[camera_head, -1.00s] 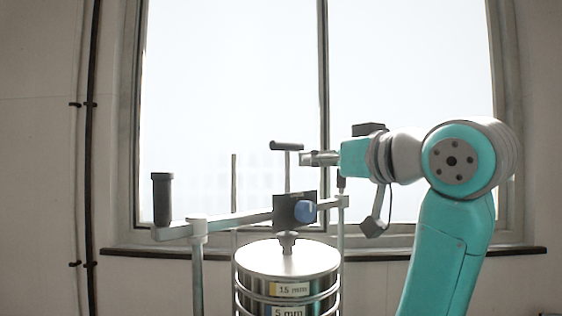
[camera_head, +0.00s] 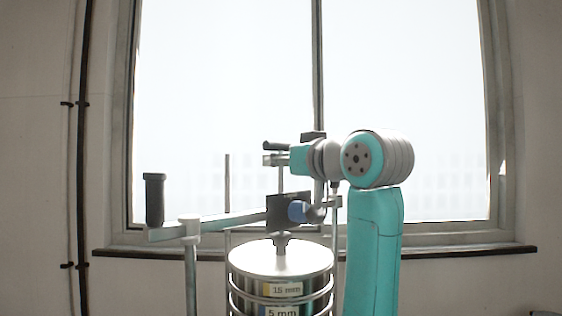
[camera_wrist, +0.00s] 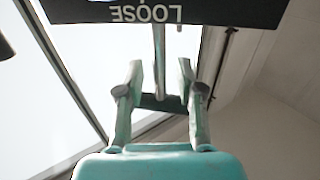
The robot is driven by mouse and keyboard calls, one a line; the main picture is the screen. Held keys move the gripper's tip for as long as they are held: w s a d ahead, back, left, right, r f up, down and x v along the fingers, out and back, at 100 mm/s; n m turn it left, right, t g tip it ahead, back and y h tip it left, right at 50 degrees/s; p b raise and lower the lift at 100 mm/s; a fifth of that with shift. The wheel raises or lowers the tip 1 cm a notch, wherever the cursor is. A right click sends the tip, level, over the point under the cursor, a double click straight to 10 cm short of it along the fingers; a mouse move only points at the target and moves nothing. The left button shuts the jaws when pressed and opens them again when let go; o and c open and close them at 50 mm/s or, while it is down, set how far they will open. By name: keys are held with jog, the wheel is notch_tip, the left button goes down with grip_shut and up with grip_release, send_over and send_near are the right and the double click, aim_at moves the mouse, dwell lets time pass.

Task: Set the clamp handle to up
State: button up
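The clamp block (camera_head: 279,210) is dark, with a blue knob (camera_head: 297,210), and sits above the sieve stack. A thin upright rod rises from it to a black crossbar handle (camera_head: 271,146). My gripper (camera_head: 272,160) is at the rod, just under the crossbar, and my arm hides the bar's right part. In the wrist view the block (camera_wrist: 100,8) shows the upside-down word LOOSE. There the rod (camera_wrist: 159,50) runs between the two spread fingers of my gripper (camera_wrist: 160,78), with the dark crossbar (camera_wrist: 160,102) beyond. The fingers look open; contact cannot be told.
The metal sieve stack (camera_head: 281,258), with labels 15 mm and 5 mm, stands below the clamp. A grey cross arm (camera_head: 225,222) runs left to a post (camera_head: 190,250) and a black upright grip (camera_head: 154,200). A window (camera_head: 220,90) is behind.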

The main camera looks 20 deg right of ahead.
aim_at(283, 143)
grip_shut()
jog(key=shift+r, duration=0.15)
jog(key=shift+r, duration=1.6)
grip_release()
jog(key=v, duration=1.2)
